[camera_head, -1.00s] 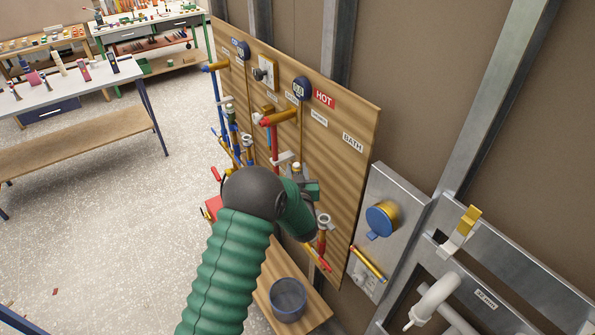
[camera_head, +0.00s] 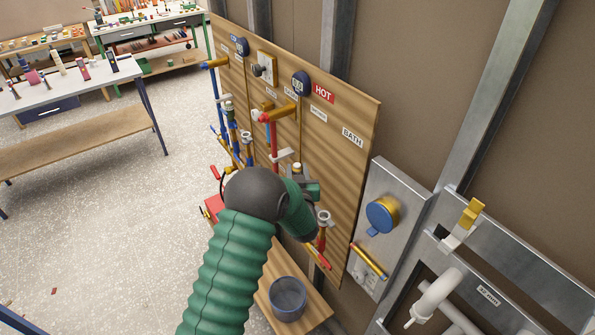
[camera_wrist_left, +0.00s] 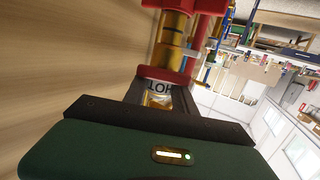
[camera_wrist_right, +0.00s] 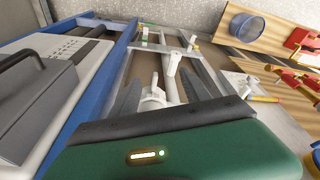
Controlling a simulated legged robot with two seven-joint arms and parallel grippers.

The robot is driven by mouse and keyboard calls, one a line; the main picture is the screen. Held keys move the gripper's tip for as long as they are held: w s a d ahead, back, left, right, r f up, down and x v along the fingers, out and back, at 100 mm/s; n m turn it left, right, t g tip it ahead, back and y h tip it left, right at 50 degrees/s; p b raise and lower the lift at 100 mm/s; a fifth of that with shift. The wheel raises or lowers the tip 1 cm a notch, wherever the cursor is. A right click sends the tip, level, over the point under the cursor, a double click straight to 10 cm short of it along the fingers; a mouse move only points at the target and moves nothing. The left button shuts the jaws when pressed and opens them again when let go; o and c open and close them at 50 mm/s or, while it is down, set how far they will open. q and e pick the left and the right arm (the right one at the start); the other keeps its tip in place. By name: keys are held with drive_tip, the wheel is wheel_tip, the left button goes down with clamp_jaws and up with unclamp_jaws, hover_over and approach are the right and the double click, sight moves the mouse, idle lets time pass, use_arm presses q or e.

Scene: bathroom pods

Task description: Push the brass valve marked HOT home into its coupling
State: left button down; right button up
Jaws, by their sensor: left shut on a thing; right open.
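The brass valve with the HOT label (camera_wrist_left: 160,88) is between the dark fingers of my left gripper (camera_wrist_left: 158,100) in the left wrist view. The gripper is shut on it; the fingers hide its sides. Just beyond it a red collar and brass fitting (camera_wrist_left: 172,38) stand in line with it, close to the wooden board. I cannot tell how deep the valve sits. In the head view my left gripper (camera_head: 299,178) is below the red pipe (camera_head: 274,143) of the HOT line, and my wrist hides part of it. My right gripper (camera_wrist_right: 165,92) is open and empty in the right wrist view.
The wooden board (camera_head: 335,175) carries a red HOT sign (camera_head: 324,94) and other pipes. A metal plate with a blue-capped fitting (camera_head: 382,215) is at its right. A bin (camera_head: 288,298) stands below. White pipework (camera_wrist_right: 172,75) lies beyond my right gripper's fingers.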

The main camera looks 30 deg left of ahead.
use_arm(q)
drive_tip(key=shift+d+f+b, duration=0.15)
drive_tip(key=shift+f+b, duration=0.25)
drive_tip(key=shift+f, duration=0.05)
drive_tip(key=shift+f+b, duration=0.3)
drive_tip(key=c, duration=1)
unclamp_jaws()
drive_tip(key=shift+o, duration=0.4)
drive_tip(key=shift+s+d+f, duration=0.1)
drive_tip(key=shift+s+d, duration=0.15)
drive_tip(key=shift+s, duration=0.1)
drive_tip(key=b+v, duration=0.3)
drive_tip(key=v, duration=1.3)
drive_tip(key=shift+b, duration=0.4)
drive_tip(key=shift+a, duration=0.15)
